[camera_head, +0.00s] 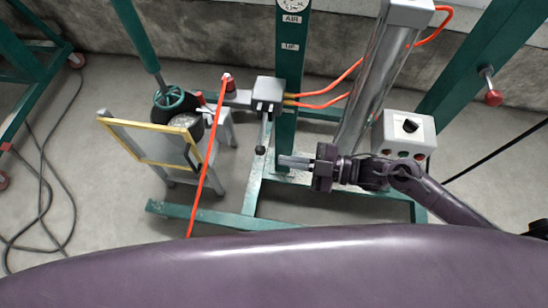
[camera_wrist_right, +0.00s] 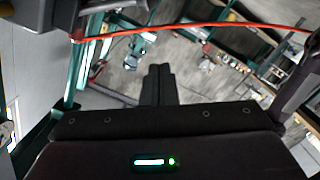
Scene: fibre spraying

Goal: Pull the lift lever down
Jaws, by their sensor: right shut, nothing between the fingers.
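The lift lever (camera_head: 262,136) is a thin rod with a dark ball knob. It hangs below a grey valve box (camera_head: 268,90) on the green column, in the head view. My right gripper (camera_head: 284,161) comes in from the right and its fingers point left. Its tips are just right of and slightly below the knob in the picture, with a small gap; depth is hard to judge. In the right wrist view the two fingers (camera_wrist_right: 158,72) are together with nothing between them. I cannot make out the lever there. My left gripper is not in view.
The green column (camera_head: 286,130) stands behind my fingertips. Orange hoses (camera_head: 325,102) run right from the valve box, near a metal cylinder (camera_head: 376,75) and a white control box (camera_head: 405,132). A red hose (camera_head: 207,160) hangs left, before a yellow-edged frame (camera_head: 140,152). Cables lie on the left floor.

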